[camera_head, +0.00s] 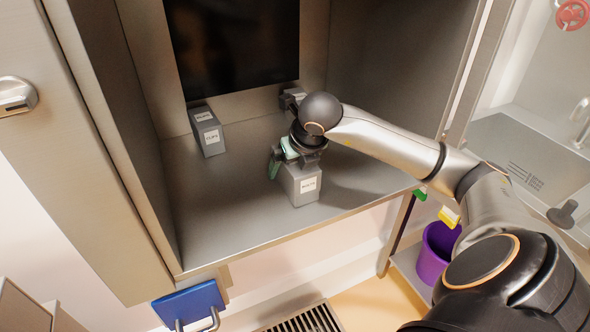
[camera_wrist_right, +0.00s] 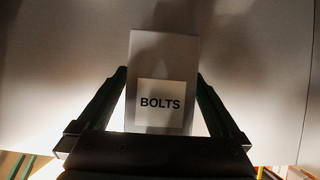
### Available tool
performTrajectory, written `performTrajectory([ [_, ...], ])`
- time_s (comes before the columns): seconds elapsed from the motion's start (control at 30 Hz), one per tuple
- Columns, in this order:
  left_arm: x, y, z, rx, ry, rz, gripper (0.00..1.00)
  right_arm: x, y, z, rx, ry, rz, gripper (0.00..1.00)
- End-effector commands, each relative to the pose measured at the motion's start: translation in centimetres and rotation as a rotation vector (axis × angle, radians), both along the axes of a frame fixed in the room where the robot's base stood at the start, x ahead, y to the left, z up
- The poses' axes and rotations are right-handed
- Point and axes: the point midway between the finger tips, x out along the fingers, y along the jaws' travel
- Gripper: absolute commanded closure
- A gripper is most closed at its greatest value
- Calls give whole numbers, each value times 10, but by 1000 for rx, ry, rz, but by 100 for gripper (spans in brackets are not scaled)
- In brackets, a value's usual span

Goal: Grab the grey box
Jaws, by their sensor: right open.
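A grey box (camera_head: 299,185) with a white label stands on the cabinet floor near its front edge. In the right wrist view the label on this grey box (camera_wrist_right: 165,55) reads BOLTS. My right gripper (camera_head: 294,163) is at this box, and in the wrist view its two green-black fingers (camera_wrist_right: 160,76) lie open on either side of it. I cannot tell whether the fingers touch the box. A second labelled grey box (camera_head: 208,134) stands further back on the left. A third grey box (camera_head: 290,97) at the back is partly hidden by my right wrist. My left gripper is out of view.
The metal cabinet has a left side wall (camera_head: 112,110), a right side wall (camera_head: 405,50) and a dark back panel (camera_head: 235,45). A blue object (camera_head: 188,303) and a purple bucket (camera_head: 437,250) are below and outside.

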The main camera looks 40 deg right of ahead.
Motion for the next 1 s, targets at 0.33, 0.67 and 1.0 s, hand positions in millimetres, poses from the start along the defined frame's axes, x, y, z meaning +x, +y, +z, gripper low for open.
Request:
performTrajectory([
  [0.33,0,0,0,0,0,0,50,0,0,0,0,0,0,21],
  [0.67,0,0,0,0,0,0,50,0,0,0,0,-1,0,58],
  [1.0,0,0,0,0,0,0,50,0,0,0,0,-1,0,97],
])
